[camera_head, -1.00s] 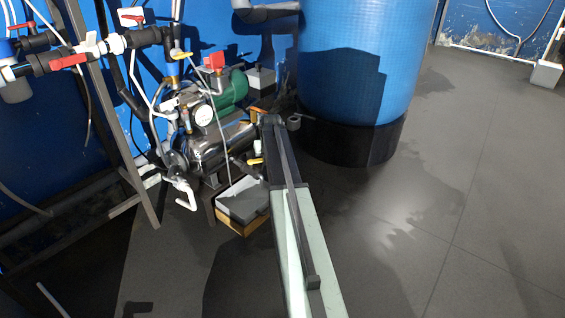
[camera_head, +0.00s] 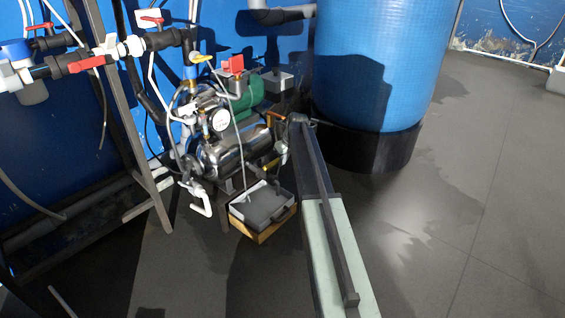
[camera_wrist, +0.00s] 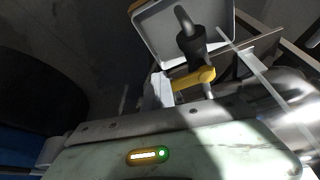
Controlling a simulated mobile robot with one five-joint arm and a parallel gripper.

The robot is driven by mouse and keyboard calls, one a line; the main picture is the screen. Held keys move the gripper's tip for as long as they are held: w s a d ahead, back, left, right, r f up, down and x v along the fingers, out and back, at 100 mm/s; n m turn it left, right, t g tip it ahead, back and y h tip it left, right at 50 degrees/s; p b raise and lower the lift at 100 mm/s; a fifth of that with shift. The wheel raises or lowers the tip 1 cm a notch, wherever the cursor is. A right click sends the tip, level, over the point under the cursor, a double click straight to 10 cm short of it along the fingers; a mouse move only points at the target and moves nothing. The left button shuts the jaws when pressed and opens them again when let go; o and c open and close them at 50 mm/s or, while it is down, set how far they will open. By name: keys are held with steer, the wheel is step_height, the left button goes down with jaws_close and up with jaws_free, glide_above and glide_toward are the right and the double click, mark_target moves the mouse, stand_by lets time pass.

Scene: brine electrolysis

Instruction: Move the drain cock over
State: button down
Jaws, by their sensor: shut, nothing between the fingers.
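The drain cock (camera_wrist: 193,78) has a yellow lever and shows in the middle of the wrist view, on a pipe with a dark sleeve whose bent end reaches over a grey tray (camera_wrist: 150,44). In the head view a small yellow piece, likely the same lever, shows beside the end of my arm, partly hidden. The tray (camera_head: 262,222) stands below it on a wooden-coloured base. My arm reaches from the bottom of the head view to the machine.
A steel machine with a gauge (camera_head: 219,119) and a green motor (camera_head: 245,95) stands behind the tray. A large blue tank (camera_head: 375,65) on a black base is close to the right of my arm. Pipes and a metal frame stand at left. The floor at right is clear.

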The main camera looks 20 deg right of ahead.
steer(key=shift+a, duration=0.15)
stand_by(0.4)
steer(key=shift+a, duration=0.95)
steer(key=s+d+r+p, duration=0.4)
steer(key=s+r+p, duration=0.3)
steer(key=r+p, duration=0.2)
steer(key=shift+s+d, duration=0.15)
steer(key=shift+d, duration=0.25)
steer(key=shift+r, duration=0.1)
